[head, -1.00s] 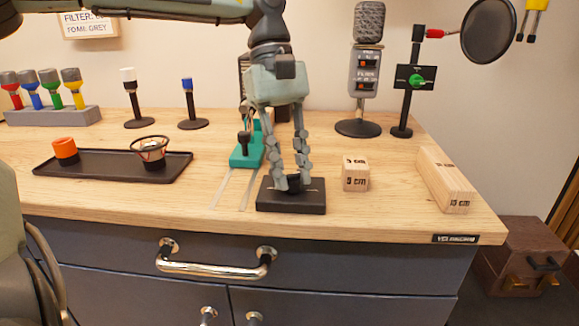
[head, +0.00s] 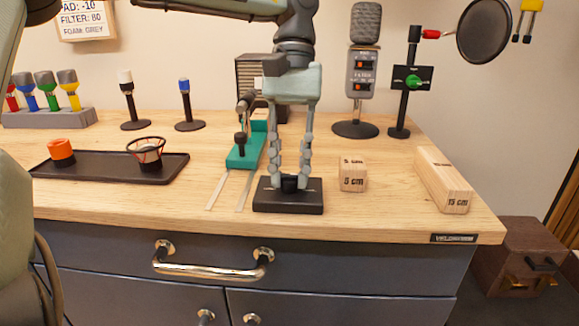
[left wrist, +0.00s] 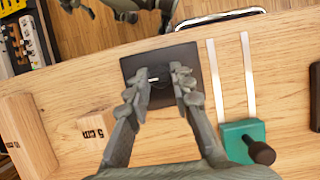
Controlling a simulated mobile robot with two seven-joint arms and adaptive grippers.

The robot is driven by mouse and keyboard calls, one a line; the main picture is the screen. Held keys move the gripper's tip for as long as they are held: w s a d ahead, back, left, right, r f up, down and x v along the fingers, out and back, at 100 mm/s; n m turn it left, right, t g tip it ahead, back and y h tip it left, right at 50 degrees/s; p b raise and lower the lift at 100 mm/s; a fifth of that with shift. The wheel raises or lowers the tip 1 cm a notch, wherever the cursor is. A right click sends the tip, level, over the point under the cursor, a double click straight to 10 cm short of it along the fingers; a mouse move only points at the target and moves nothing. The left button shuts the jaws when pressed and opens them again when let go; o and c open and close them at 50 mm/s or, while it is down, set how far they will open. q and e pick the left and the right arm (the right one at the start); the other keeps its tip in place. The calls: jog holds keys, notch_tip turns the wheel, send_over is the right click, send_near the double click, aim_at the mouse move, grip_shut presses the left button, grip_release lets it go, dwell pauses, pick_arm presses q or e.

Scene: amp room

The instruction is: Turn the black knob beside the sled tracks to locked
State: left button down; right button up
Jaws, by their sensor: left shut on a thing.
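The black knob (head: 290,184) stands on a dark square base (head: 288,200) near the table's front edge, right of the sled tracks (head: 230,190). My left gripper (head: 290,182) points straight down over the base, with one finger on each side of the knob. It is shut on the knob. In the left wrist view the gripper (left wrist: 160,82) hides most of the knob, and the base (left wrist: 165,55) shows around the fingertips. A pale line shows on the base beside the knob. The teal sled (head: 246,150) with its dark post sits at the far end of the tracks.
A 5 cm wooden block (head: 352,175) and a 15 cm block (head: 443,180) stand to the right. A dark tray (head: 100,172) with an orange-topped item and a wire-rimmed cup lies left. Microphones (head: 366,80) stand at the back. A chrome handle (head: 213,268) is on the drawer front.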

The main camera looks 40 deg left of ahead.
dwell(0.3)
pick_arm(q)
jog(key=c, duration=1.3)
grip_release()
jog(key=v, duration=1.2)
jog(key=shift+a, duration=0.1)
